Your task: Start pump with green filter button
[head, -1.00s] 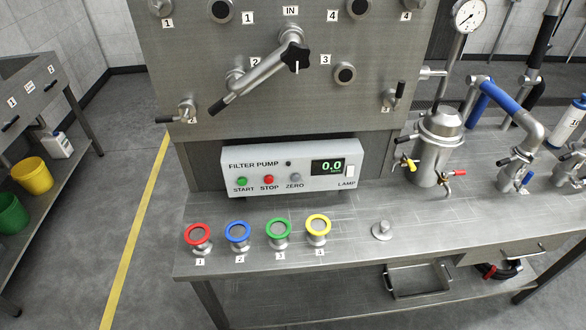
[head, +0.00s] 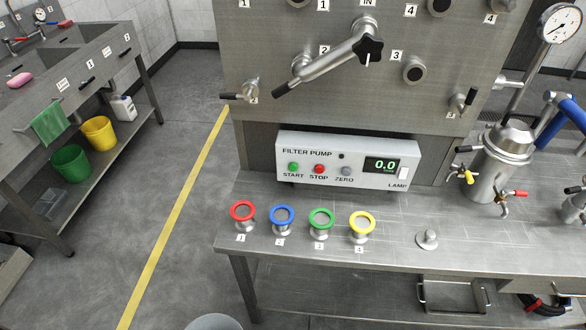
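The filter pump box (head: 348,160) is a white panel on the steel bench, below the large steel plate. Its green START button (head: 293,167) is at the left of the row. The red STOP button (head: 319,169) and the grey ZERO button (head: 346,171) sit to its right. The display (head: 382,165) reads 0.0 in green. A white LAMP switch (head: 403,174) is at the right end. In front stand ring-topped filters, among them a green one (head: 321,219). Neither of my grippers shows in the head view.
The steel bench (head: 470,240) also carries red (head: 242,212), blue (head: 282,215) and yellow (head: 362,224) ringed filters and a jacketed vessel (head: 500,160). A lever (head: 330,57) sticks out from the plate. Open floor and a yellow line (head: 178,215) lie to the left.

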